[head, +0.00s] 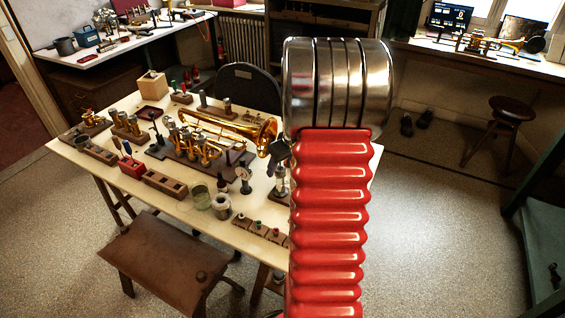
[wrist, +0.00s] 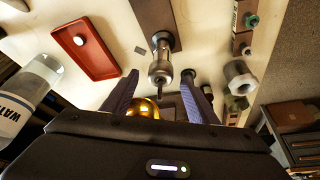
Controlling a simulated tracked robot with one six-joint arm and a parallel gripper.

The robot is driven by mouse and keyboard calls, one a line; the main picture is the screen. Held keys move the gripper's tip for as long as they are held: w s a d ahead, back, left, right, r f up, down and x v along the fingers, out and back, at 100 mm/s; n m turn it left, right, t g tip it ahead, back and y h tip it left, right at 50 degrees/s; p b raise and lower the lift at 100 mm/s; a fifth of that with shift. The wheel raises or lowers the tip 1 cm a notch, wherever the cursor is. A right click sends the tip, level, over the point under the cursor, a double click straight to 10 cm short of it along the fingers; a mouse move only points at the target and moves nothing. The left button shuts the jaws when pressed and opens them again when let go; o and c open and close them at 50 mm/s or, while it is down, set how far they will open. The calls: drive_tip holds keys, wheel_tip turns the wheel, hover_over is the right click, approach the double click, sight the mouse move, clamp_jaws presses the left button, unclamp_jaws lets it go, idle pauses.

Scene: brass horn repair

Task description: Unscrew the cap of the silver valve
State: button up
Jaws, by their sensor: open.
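In the wrist view a silver valve (wrist: 160,66) stands just beyond and roughly between my fingertips, with a dark ring around its far end. My gripper (wrist: 164,82) is open, its two dark fingers apart on either side with nothing held. In the head view my gripper (head: 279,156) shows as a dark shape at the right of the table, partly hidden by my red arm. A silver upright piece (head: 281,186) stands just below it there, likely the same valve. I cannot tell whether the fingers touch the valve or where its cap ends.
The brass horn (head: 225,128) lies left of my gripper on the table (head: 210,222). A dial gauge (head: 243,176) and a glass jar (head: 200,196) stand close by. In the wrist view a red tray (wrist: 106,68), a water bottle (wrist: 32,88) and a hex-topped piece (wrist: 238,76) flank the gripper.

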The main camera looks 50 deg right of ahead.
drive_tip(key=shift+c, duration=0.4)
drive_tip(key=c, duration=1.2)
drive_tip(key=shift+o, duration=0.2)
drive_tip(key=shift+f, duration=0.1)
drive_tip(key=n+y, duration=0.1)
drive_tip(key=n, duration=0.3)
drive_tip(key=shift+d+n+y, duration=0.1)
drive_tip(key=shift+n+y, duration=0.3)
